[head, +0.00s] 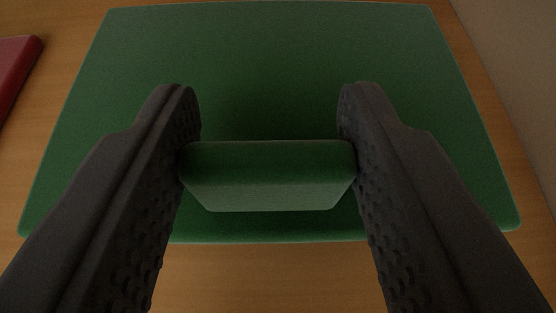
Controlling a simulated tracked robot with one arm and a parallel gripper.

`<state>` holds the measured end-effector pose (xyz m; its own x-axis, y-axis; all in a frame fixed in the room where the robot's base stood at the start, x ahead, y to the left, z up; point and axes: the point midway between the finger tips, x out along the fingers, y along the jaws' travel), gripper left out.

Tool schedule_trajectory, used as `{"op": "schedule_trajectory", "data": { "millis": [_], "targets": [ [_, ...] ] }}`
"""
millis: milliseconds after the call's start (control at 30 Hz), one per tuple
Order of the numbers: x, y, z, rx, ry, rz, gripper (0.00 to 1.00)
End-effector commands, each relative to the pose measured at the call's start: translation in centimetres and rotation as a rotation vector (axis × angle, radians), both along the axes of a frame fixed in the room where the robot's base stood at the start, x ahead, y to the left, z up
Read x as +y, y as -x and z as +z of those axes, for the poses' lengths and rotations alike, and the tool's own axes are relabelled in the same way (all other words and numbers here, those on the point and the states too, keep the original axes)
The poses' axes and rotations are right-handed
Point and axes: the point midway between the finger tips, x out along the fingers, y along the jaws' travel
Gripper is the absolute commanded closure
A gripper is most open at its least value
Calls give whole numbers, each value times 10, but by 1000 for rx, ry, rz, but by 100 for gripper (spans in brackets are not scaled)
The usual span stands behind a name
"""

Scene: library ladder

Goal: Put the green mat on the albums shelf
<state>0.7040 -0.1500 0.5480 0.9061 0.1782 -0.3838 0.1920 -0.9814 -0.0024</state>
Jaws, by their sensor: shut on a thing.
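The green mat (300,60) is a flat, dark green slab that fills most of the head view. It lies over a wooden surface; I cannot tell whether it touches the wood. A green block-like grip (268,175) stands up from the mat near its front edge. My gripper (268,150) is shut on this grip, with one dark, bumpy finger on each side of it. The fingers hide parts of the mat's left and right front areas. No label for the albums shelf shows.
The wooden surface (270,275) is bare in front of the mat. A red flat object (14,72) is at the left edge, apart from the mat. A pale upright panel (515,70) rises close along the right side.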

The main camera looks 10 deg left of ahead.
Motion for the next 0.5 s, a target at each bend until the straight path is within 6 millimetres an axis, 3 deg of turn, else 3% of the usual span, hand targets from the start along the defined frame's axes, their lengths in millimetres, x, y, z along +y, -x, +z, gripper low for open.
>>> {"op": "schedule_trajectory", "data": {
  "millis": [67, 367, 400, 467, 500],
  "targets": [
    [0, 0, -7, -1, 2, 1, 82],
    [-1, 0, -7, -2, 2, 0, 82],
    [-1, 0, -8, -2, 2, 0, 54],
    [-1, 0, -7, -2, 2, 0, 38],
    [-1, 0, -7, -2, 2, 0, 38]
  ]
}}
